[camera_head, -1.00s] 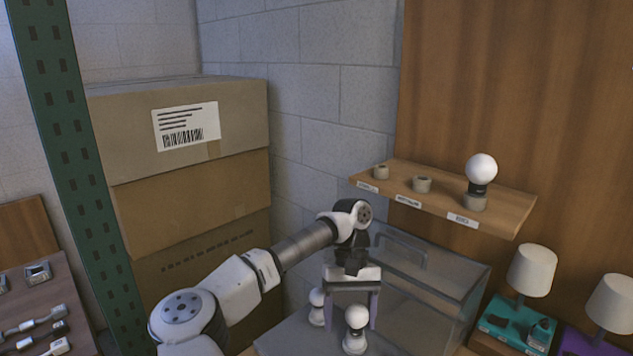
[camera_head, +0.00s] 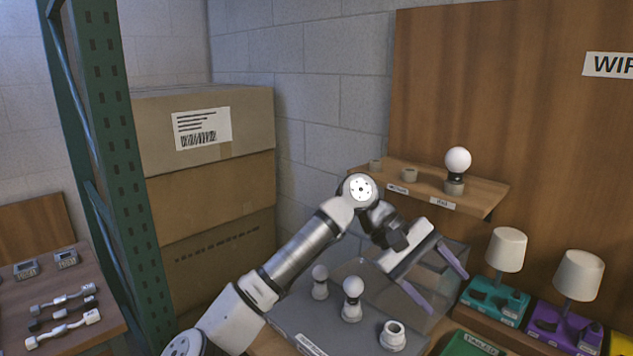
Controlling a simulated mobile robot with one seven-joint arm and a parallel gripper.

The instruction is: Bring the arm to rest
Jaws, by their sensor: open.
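My gripper (camera_head: 433,278) hangs at the end of my arm with its two purple fingers spread apart and nothing between them. It is tilted, its fingers pointing down and right, in front of the clear box (camera_head: 440,305). Two white bulbs, one behind (camera_head: 320,282) and one nearer (camera_head: 352,299), stand upright on the grey tray (camera_head: 290,318) left of the gripper. The gripper is apart from all of these.
A wooden shelf (camera_head: 480,194) above holds a bulb (camera_head: 457,160) on a socket and two empty sockets. Two lamps with white shades (camera_head: 507,250) (camera_head: 578,275) stand at right in teal and purple trays. Stacked cardboard boxes (camera_head: 215,190) and a green rack post (camera_head: 110,150) are at left.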

